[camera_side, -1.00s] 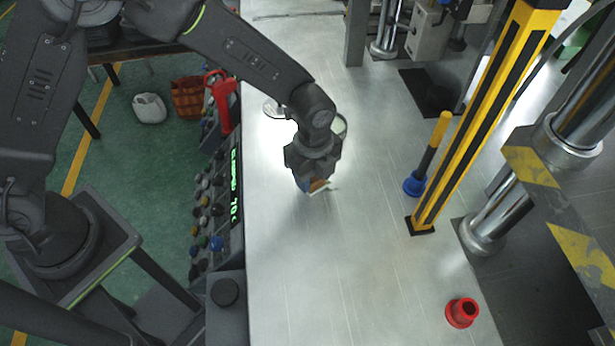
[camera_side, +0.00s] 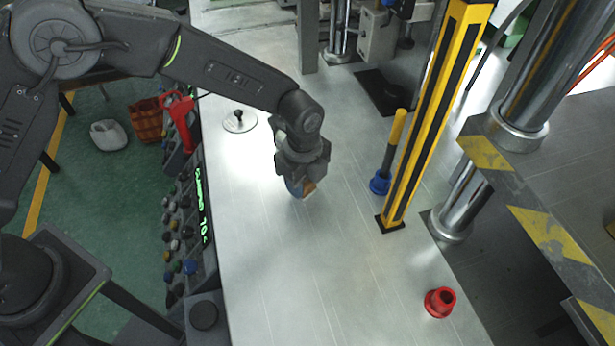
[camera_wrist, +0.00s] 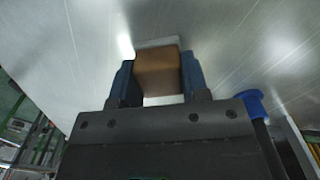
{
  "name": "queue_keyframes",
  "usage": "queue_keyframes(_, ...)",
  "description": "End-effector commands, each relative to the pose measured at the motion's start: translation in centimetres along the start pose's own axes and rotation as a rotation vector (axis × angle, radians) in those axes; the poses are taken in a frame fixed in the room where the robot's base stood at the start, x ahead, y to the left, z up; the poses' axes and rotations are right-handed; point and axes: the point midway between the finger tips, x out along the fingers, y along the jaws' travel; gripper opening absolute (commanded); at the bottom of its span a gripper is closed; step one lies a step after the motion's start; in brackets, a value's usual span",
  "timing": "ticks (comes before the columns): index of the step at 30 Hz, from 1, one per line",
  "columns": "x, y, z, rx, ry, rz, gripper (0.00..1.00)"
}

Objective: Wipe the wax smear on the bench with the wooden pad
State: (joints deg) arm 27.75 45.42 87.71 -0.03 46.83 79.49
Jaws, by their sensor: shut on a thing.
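My gripper (camera_side: 300,190) points down over the metal bench (camera_side: 300,270) and is shut on the wooden pad (camera_side: 309,187). In the wrist view the brown pad (camera_wrist: 158,72) sits between the two blue fingers of my gripper (camera_wrist: 158,82). The pad is low over the bench; I cannot tell whether it touches. A pale strip (camera_wrist: 158,43) shows along the pad's far edge in the wrist view. I cannot tell whether it is the pad's underside or the wax smear. No smear can be made out clearly elsewhere on the bench.
A blue-based stick with a yellow handle (camera_side: 381,184) and a yellow-black post (camera_side: 425,130) stand to the right. A red cup (camera_side: 440,302) is at lower right. A round plate with a black knob (camera_side: 238,121) lies behind left.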

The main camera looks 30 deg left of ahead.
Motion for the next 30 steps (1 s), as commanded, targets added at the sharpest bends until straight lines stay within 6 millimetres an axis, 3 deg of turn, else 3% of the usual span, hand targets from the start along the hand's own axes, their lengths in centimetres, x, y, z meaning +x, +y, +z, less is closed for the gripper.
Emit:
queue_keyframes(21, 0.0, 5.9, 3.1, -0.001, -0.001, 0.003, 0.0)
queue_keyframes(23, -0.4, 5.8, 3.1, -0.001, 0.0, 0.0, 0.0)
queue_keyframes(25, -2.2, 5.7, 3.0, 0.0, 0.001, -0.006, 0.0)
queue_keyframes(30, -3.5, 5.8, 3.0, 0.0, 0.0, -0.002, 0.0)
